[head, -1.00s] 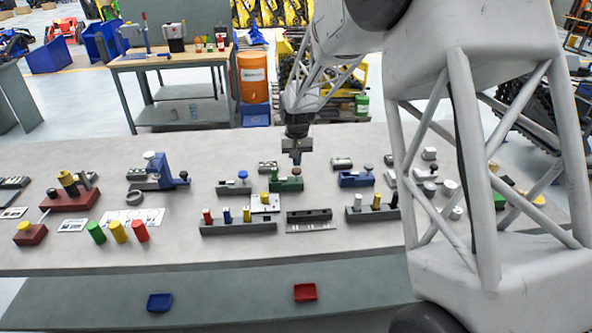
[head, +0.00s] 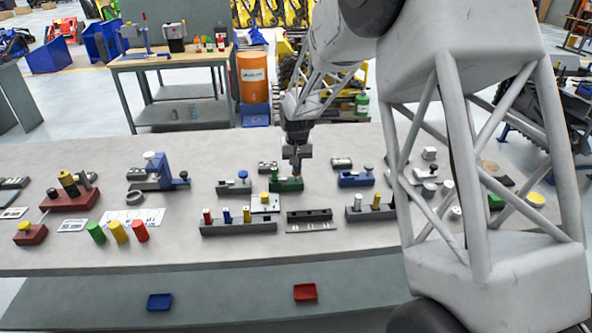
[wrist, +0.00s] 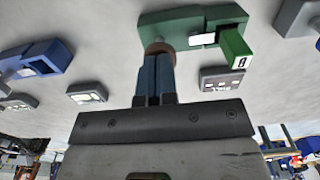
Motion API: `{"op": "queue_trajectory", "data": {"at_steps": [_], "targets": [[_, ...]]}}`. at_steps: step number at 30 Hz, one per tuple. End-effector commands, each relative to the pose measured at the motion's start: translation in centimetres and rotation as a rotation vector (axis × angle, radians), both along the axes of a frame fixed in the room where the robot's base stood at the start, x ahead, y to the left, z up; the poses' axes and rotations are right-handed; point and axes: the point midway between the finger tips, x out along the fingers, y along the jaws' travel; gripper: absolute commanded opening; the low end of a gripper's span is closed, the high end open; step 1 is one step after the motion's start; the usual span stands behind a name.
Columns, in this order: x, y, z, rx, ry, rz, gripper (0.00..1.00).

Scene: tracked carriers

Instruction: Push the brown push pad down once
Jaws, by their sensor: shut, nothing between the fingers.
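The brown push pad (wrist: 158,47) is a small round disc at one end of a green fixture (wrist: 190,25), which also carries a green block with a white label. In the head view the green fixture (head: 287,185) stands mid-table, and the pad is mostly hidden by my gripper. My gripper (wrist: 157,60) is shut and empty, with its blue-grey fingers side by side. Its tips are right at the pad and cover part of it in the wrist view; I cannot tell whether they touch it. In the head view my gripper (head: 296,170) points straight down over the fixture.
A blue fixture (head: 356,179) stands to the right and a grey fixture (head: 234,187) to the left. A grey rack with coloured pegs (head: 238,227) lies in front. Small light plates lie behind. The table's front strip is clear.

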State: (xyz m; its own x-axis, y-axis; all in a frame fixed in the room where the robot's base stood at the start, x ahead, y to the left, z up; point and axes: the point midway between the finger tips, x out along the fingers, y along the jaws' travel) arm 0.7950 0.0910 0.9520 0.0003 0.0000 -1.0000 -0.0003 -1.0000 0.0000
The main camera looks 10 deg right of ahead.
Motion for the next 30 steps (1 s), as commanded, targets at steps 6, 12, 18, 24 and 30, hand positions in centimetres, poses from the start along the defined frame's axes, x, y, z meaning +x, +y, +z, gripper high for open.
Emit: {"op": "queue_trajectory", "data": {"at_steps": [6, 12, 18, 24, 30], "targets": [[-0.03, 0.00, -0.13, 0.000, 0.001, 0.000, 0.00], [-0.04, 0.00, -0.44, 0.000, 0.001, 0.000, 0.00], [-0.04, -0.01, -0.78, 0.000, 0.001, 0.000, 0.00], [-0.04, -0.01, -0.85, 0.000, 0.001, 0.000, 0.00], [-0.04, 0.00, -0.77, 0.000, 0.001, 0.000, 0.00]]}}
